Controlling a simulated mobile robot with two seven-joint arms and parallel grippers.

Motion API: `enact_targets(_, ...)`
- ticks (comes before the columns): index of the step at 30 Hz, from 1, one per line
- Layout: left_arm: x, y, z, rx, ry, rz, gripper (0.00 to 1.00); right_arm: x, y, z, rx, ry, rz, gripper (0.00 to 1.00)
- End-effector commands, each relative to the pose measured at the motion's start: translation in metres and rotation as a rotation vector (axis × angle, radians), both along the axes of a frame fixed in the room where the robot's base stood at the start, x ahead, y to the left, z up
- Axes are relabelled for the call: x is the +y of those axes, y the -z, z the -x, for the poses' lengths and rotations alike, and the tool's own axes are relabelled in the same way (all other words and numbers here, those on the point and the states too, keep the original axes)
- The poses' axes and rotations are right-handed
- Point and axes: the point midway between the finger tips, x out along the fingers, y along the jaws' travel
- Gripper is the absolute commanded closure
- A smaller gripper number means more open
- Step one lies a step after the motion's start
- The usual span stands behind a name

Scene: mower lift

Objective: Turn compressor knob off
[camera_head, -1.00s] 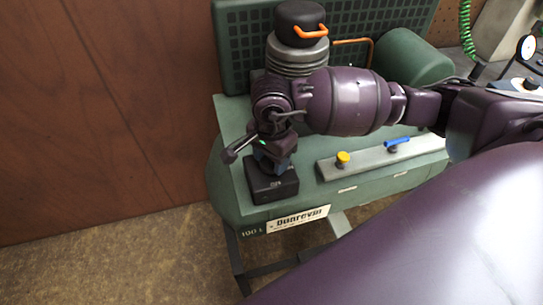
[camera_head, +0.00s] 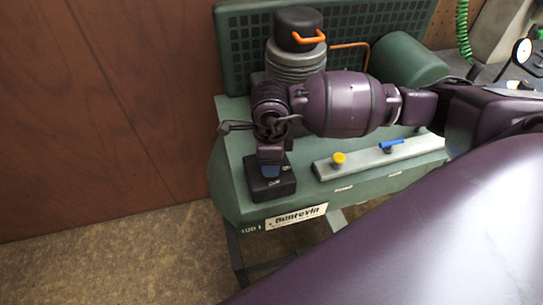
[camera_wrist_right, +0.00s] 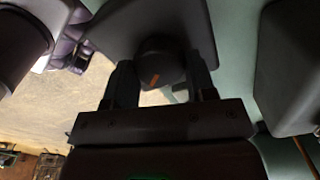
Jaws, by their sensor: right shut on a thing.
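The green compressor (camera_head: 232,165) stands against the wall in the head view. A black switch box (camera_head: 272,190) sits at the front left of its top. My right gripper (camera_head: 270,170) reaches down onto this box, with its fingertips partly hidden by the wrist. In the right wrist view, a dark round knob (camera_wrist_right: 160,58) with an orange mark stands on the black box (camera_wrist_right: 115,25). My right gripper (camera_wrist_right: 160,80) has one finger on each side of this knob and is shut on it. My left gripper is not in view.
A grey strip (camera_head: 362,158) right of the box carries a yellow knob (camera_head: 339,159) and a blue lever (camera_head: 391,145). A ribbed cylinder with a black cap (camera_head: 297,30) and orange handle stands behind my wrist. Open carpet (camera_head: 110,250) lies at left.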

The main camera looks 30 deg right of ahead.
Motion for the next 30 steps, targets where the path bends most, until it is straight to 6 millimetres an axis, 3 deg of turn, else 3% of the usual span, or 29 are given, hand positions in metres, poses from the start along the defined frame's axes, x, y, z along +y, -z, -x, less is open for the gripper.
enact_targets(15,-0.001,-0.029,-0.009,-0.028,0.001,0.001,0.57,0.001,-0.002,0.001,-0.001,0.463,0.001,0.73)
enact_targets(30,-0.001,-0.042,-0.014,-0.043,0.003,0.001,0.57,0.002,-0.001,0.001,-0.001,0.686,0.000,0.73)
